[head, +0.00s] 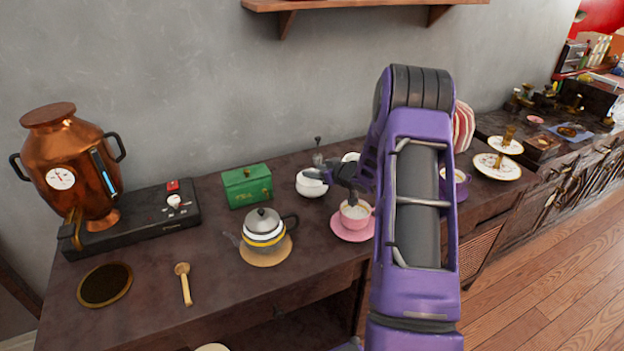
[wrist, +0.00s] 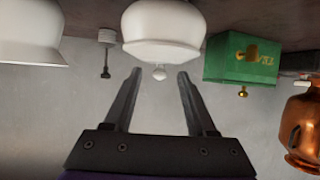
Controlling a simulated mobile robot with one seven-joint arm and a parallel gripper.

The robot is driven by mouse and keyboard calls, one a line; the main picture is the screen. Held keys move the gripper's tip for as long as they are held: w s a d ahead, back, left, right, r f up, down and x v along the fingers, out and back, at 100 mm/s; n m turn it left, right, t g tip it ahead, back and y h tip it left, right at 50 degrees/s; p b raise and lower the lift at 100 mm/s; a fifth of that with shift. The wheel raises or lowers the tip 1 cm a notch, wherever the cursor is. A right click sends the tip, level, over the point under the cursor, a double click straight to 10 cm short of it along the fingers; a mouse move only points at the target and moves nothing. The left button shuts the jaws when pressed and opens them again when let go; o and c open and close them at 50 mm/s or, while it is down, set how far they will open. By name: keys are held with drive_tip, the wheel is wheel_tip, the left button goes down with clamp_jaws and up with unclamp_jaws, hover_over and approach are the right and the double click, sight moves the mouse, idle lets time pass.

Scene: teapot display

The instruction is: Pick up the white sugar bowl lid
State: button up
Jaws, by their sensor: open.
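The white sugar bowl (head: 309,188) stands on the dark counter, partly behind my gripper in the head view. The wrist view is upside down and shows the bowl (wrist: 165,20) with its white lid (wrist: 161,50) on it and a small round knob. My gripper (wrist: 160,73) is open, its dark fingers pointing at the lid, with the knob between the fingertips in the picture. Whether the fingers touch the lid or how far off they are, I cannot tell. In the head view my gripper (head: 322,175) is at the bowl's upper right, and the lid is largely hidden.
A green box (head: 247,186) stands left of the bowl, and a teapot (head: 263,228) is in front. A pink cup (head: 355,214) on a saucer is close at right. A small pot with a dark rod (wrist: 106,40) stands beside the bowl. A copper urn (head: 68,165) is far left.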

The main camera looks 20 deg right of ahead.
clamp_jaws()
idle(0.3)
drive_tip(key=shift+w+r, duration=0.1)
